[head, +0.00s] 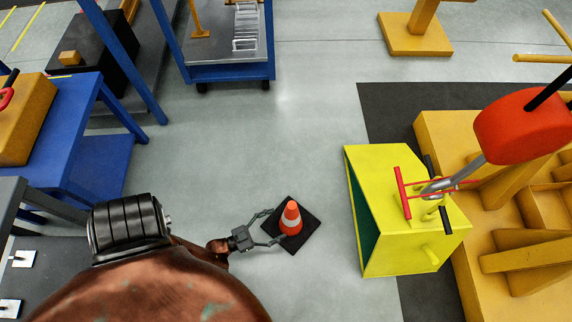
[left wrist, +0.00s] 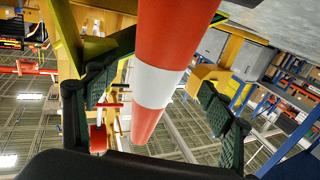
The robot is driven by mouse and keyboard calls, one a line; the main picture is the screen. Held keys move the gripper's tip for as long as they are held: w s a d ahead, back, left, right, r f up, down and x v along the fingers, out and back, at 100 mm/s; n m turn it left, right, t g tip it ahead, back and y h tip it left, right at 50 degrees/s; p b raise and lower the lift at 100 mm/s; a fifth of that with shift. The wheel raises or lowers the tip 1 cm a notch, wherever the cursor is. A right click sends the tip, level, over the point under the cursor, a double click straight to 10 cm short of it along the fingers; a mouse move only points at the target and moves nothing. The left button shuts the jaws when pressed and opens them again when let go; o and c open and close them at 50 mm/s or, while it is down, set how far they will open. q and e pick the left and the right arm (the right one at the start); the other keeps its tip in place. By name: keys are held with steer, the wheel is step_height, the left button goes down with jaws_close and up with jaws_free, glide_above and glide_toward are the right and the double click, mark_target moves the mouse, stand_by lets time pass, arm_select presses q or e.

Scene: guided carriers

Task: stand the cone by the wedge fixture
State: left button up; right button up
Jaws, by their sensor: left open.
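The orange and white cone (head: 291,218) stands upright on the floor, on its dark square base (head: 303,245). My left gripper (head: 273,227) is open, with its fingers reaching to either side of the cone from the left. In the left wrist view the cone (left wrist: 160,85) passes between the two spread dark fingers; I cannot tell whether either touches it. A yellow-orange structure with slanted ribs (head: 530,258) at the right may be the wedge fixture, but I cannot tell for sure. My right gripper is not in view.
A bright yellow box (head: 390,165) with a red T-handle stands right of the cone. An orange hook block (head: 520,125) hangs above the right side. Blue tables (head: 90,165) stand at the left, a blue cart (head: 230,75) at the back. Grey floor between is clear.

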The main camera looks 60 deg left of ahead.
arm_select(q)
steer(key=shift+s, duration=2.6)
steer(key=shift+c, duration=0.5)
